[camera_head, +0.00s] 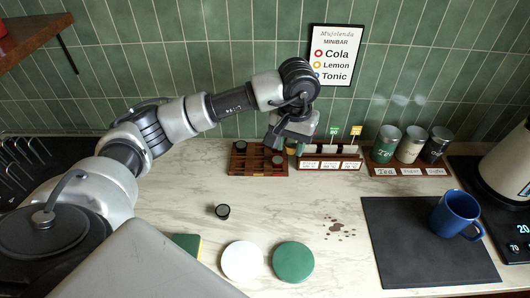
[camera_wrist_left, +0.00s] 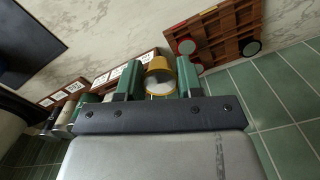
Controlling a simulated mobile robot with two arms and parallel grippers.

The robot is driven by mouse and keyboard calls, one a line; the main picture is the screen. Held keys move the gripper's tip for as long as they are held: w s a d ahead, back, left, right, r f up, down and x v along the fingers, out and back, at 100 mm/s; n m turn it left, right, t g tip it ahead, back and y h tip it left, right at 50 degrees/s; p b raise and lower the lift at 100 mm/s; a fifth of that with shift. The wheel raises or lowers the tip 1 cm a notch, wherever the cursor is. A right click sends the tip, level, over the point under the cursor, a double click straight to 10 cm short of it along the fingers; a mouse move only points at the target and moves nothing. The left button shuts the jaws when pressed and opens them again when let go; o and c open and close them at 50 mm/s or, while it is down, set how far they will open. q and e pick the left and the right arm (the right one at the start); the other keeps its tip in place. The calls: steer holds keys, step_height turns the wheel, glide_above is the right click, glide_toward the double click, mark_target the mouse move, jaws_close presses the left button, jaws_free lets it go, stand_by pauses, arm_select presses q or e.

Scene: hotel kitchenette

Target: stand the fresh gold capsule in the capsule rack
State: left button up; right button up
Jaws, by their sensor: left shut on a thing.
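The gold capsule (camera_wrist_left: 160,78) is between the two green fingers of my left gripper (camera_wrist_left: 160,72) in the left wrist view, with its pale round end toward the camera. In the head view my left gripper (camera_head: 290,138) is above the back of the counter, by the right end of the capsule rack, and mostly hides the capsule. The brown wooden capsule rack (camera_head: 258,171) has several compartments and holds a few dark capsules. In the left wrist view the rack (camera_wrist_left: 222,32) is beyond and right of the held capsule, apart from it. My right gripper is not in view.
A sachet holder (camera_head: 330,164) stands just right of the rack, then a canister stand (camera_head: 410,171). A dark capsule (camera_head: 222,211) lies on the open counter. White (camera_head: 242,260) and green (camera_head: 293,262) discs lie in front. A blue mug (camera_head: 455,213) stands on a dark mat (camera_head: 400,250).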

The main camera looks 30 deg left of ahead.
arm_select(q)
steer(key=p, duration=0.3)
glide_above(258, 167)
step_height(258, 167, down, 5)
steer(key=shift+d+f, duration=0.1)
steer(key=shift+f, duration=0.05)
step_height(258, 167, down, 4)
steer(key=shift+r+p, duration=0.2)
steer(key=shift+p, duration=0.45)
steer(key=shift+f, duration=0.25)
steer(key=shift+f, duration=0.1)
steer(key=shift+f+b, duration=0.55)
steer(key=shift+b, duration=0.4)
steer(key=o, duration=0.9)
